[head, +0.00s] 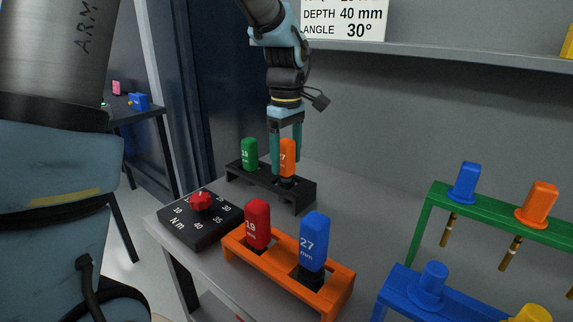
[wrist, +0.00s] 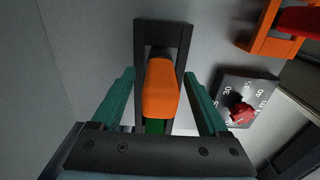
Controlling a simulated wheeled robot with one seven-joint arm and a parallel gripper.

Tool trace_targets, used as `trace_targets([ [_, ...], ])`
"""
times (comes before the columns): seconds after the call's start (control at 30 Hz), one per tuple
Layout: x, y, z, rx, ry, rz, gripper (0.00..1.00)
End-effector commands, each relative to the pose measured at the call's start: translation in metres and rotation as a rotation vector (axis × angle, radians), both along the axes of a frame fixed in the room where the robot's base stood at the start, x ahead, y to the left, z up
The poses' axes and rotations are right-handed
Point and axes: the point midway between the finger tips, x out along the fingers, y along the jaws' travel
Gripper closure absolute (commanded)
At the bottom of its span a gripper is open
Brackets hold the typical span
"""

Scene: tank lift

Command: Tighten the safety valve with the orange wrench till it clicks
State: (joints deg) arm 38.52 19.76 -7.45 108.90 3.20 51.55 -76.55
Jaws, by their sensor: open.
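The orange wrench (head: 288,152), its handle marked with a 7, stands upright in a black rack (head: 303,194) at the back of the table. In the wrist view the orange handle (wrist: 160,90) lies between the two teal fingers. My gripper (head: 287,160) is open around the handle, with a gap on both sides in the wrist view. The lower part of the wrench is hidden in the rack. I see no safety valve in either view.
A green-handled tool (head: 249,154) stands beside it in the same rack. An orange rack (head: 343,297) in front holds a red tool (head: 257,224) and a blue tool (head: 314,240). A black Nm dial box (head: 180,220) with a red knob is at left. Green (head: 415,225) and blue (head: 398,282) stands are at right.

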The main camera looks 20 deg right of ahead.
Motion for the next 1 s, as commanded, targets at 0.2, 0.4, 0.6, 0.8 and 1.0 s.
trace_targets([
  [0.2, -0.0002, 0.0002, -0.0042, 0.000, 0.000, 0.000, 0.22],
  [0.4, -0.0001, 0.0002, -0.0040, 0.000, 0.000, 0.000, 0.37],
  [0.6, -0.0001, 0.0002, -0.0038, 0.000, 0.000, 0.000, 0.60],
  [0.8, -0.0001, 0.0002, -0.0038, 0.000, 0.000, 0.000, 0.82],
  [1.0, -0.0001, 0.0002, -0.0038, 0.000, 0.000, 0.000, 1.00],
])
